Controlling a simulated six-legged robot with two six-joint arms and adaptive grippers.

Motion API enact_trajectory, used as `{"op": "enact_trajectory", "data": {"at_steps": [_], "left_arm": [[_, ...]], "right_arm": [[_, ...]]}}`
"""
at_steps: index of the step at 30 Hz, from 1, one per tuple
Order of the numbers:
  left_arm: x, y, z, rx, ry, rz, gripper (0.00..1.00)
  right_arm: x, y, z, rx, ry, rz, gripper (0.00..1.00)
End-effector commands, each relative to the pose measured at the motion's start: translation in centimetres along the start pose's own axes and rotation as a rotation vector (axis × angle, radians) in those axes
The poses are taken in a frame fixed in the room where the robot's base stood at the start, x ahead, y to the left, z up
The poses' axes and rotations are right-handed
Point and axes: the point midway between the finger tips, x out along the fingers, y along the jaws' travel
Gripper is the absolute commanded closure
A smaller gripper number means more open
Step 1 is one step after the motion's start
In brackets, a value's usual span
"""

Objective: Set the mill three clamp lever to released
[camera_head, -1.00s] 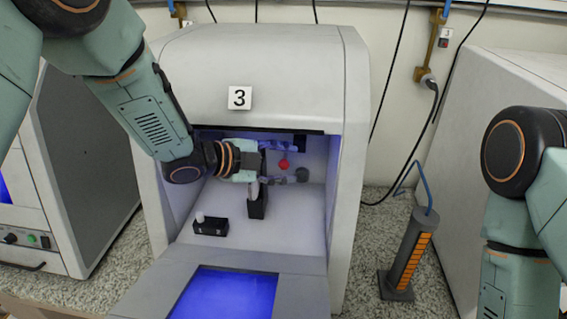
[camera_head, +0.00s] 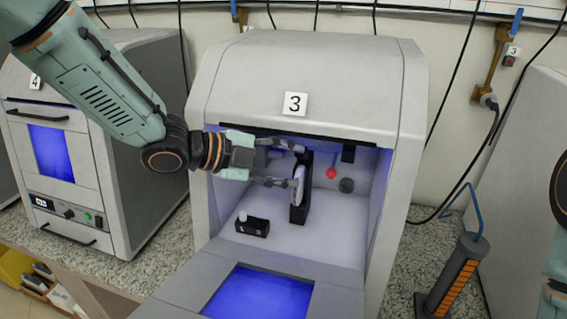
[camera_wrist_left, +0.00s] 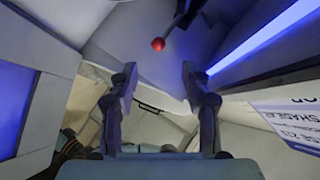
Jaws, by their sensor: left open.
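Mill three (camera_head: 295,104), a grey cabinet with a "3" label, stands with its front open. Inside it a lever with a red ball knob (camera_head: 331,173) shows at the back right; its shaft is hard to make out. In the left wrist view the red knob (camera_wrist_left: 158,44) lies beyond the fingertips, in line with the gap between them. My left gripper (camera_head: 294,167) is open and empty, reaching in from the left, short of the knob. Its two spread fingers (camera_wrist_left: 158,80) show in the left wrist view. My right gripper is out of view.
A black upright holder (camera_head: 300,208) with a white disc (camera_head: 299,182) stands near my left fingertips. A small black box (camera_head: 252,227) with a white knob sits on the mill floor. A dark round part (camera_head: 346,185) is below the red knob. Mill four (camera_head: 80,150) stands left.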

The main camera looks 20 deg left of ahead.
Motion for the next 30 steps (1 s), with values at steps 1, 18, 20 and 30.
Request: {"op": "enact_trajectory", "data": {"at_steps": [1,18,20,30], "left_arm": [[-0.3,0.0,0.0,-0.002,0.0,-0.002,0.52],[-0.5,0.7,0.2,-0.003,0.001,0.007,0.66],[-0.2,1.5,0.4,-0.003,0.0,0.018,0.71],[2.4,5.5,1.4,-0.014,-0.024,0.073,0.99]], "right_arm": [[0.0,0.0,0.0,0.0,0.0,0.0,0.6],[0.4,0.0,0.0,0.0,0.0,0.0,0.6],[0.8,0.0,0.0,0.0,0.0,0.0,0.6],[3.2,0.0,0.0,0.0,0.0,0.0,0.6]]}}
